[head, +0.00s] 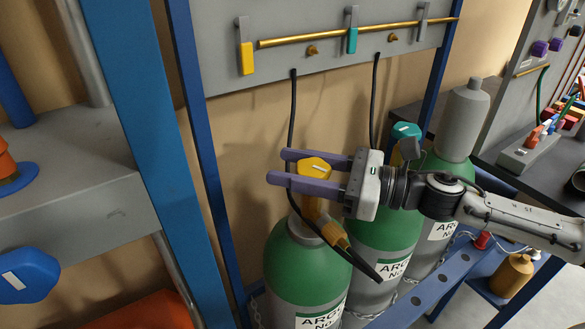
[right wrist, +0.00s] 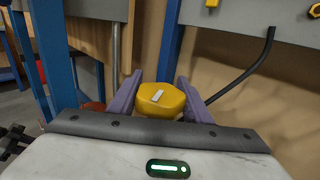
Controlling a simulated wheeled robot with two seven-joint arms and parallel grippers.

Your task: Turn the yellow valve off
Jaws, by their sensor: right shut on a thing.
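The yellow valve (head: 314,168) is a faceted knob with a white bar mark on top. It sits on top of the front green argon cylinder (head: 300,270). My right gripper (head: 284,168) has its purple fingers on either side of the knob and is shut on it. In the right wrist view, the yellow valve (right wrist: 161,99) lies between the two fingers (right wrist: 160,90), its white mark slanting. A brass outlet and a black hose leave the valve below the gripper. My left gripper is not in view.
A second green cylinder (head: 370,262) with a teal valve (head: 404,132) stands close behind, and a third has a grey cap (head: 464,110). A grey panel above carries a yellow lever (head: 246,58), a teal lever (head: 351,40) and a brass pipe. A blue post (head: 135,90) stands left.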

